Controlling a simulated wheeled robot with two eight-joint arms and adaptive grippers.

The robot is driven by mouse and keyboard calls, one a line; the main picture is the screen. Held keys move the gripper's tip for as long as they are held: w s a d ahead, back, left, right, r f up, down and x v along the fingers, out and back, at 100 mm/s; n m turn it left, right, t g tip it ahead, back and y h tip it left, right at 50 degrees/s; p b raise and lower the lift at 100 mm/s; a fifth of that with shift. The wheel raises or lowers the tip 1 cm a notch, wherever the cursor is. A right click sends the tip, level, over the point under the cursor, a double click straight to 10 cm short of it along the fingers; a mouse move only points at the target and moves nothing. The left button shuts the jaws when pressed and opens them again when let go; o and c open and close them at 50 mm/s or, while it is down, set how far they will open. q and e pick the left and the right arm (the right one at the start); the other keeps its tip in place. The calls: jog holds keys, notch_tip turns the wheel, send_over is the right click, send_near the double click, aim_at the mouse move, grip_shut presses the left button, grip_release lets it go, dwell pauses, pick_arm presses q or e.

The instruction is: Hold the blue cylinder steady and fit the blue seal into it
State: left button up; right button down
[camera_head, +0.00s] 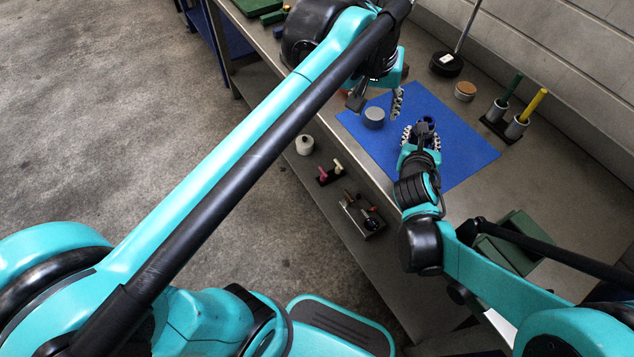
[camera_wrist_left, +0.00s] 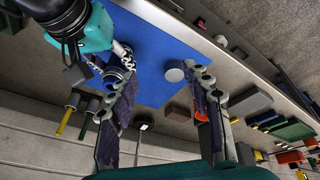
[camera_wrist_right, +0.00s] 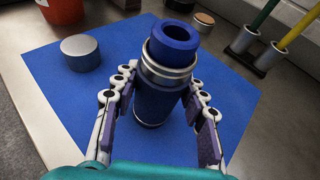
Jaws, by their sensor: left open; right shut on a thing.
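The blue cylinder (camera_wrist_right: 158,103) stands upright on the blue mat, with silver bands near its top; it also shows in the head view (camera_head: 426,124). A hollow dark blue ring (camera_wrist_right: 175,36), which looks like the blue seal, sits at the cylinder's top above the silver collar; I cannot tell how deep it sits. My right gripper (camera_head: 421,138) is shut on the cylinder, a finger on each side. My left gripper (camera_head: 376,101) is open and empty, above the mat near a grey round cap (camera_head: 374,117), apart from the cylinder.
The blue mat (camera_head: 465,155) lies on a grey bench. A cork-topped jar (camera_head: 465,91) and a holder with green and yellow sticks (camera_head: 514,118) stand toward the wall. A red container (camera_wrist_right: 62,8) is beyond the cap. A green bin (camera_head: 512,240) stands near my right arm.

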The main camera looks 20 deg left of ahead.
jog(key=shift+s+f, duration=0.1)
jog(key=shift+f, duration=0.05)
pick_arm(q)
jog(key=s+a+f+m+t, duration=0.1)
jog(key=s+a+f, duration=0.2)
jog(key=s+f, duration=0.3)
jog(key=s+a+f+m+t, duration=0.1)
jog(key=s+a+f+t, duration=0.1)
jog(key=s+f, duration=0.5)
notch_tip(320, 180, down, 2)
jog(key=shift+a+f+y, duration=0.25)
jog(key=shift+a+y, duration=0.05)
jog(key=shift+a, duration=0.6)
pick_arm(e)
jog(key=c, duration=0.8)
grip_release()
